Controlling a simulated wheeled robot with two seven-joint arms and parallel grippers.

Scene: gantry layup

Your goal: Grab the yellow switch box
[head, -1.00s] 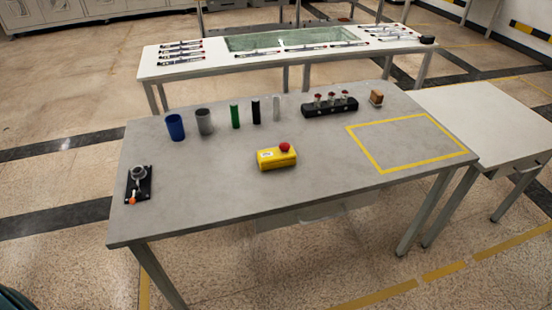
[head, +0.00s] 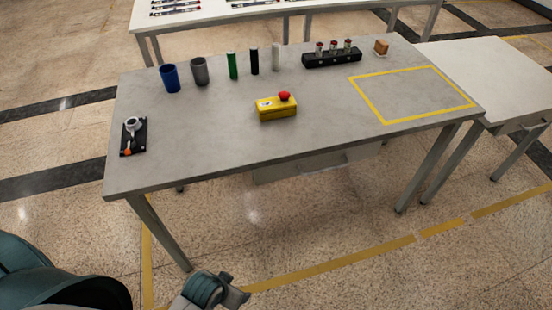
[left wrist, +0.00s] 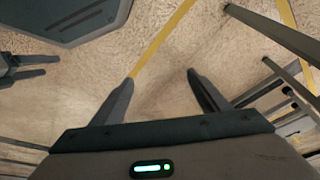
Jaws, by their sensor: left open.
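The yellow switch box (head: 277,107), with a red button on top, sits near the middle of the grey table. My left gripper (head: 236,287) shows at the bottom of the head view, below and in front of the table, well apart from the box. In the left wrist view my left gripper (left wrist: 161,78) is open, with only floor between its fingers. The box is not in the left wrist view. Dark finger-like parts, perhaps of my right gripper, show at that view's left edge; I cannot tell their state.
A blue cup (head: 170,78), a grey cup (head: 200,71) and several cylinders stand behind the box. A black holder (head: 332,59) and brown block (head: 381,47) are at the back right. A black plate (head: 139,137) lies left. The yellow-outlined area (head: 412,95) is empty.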

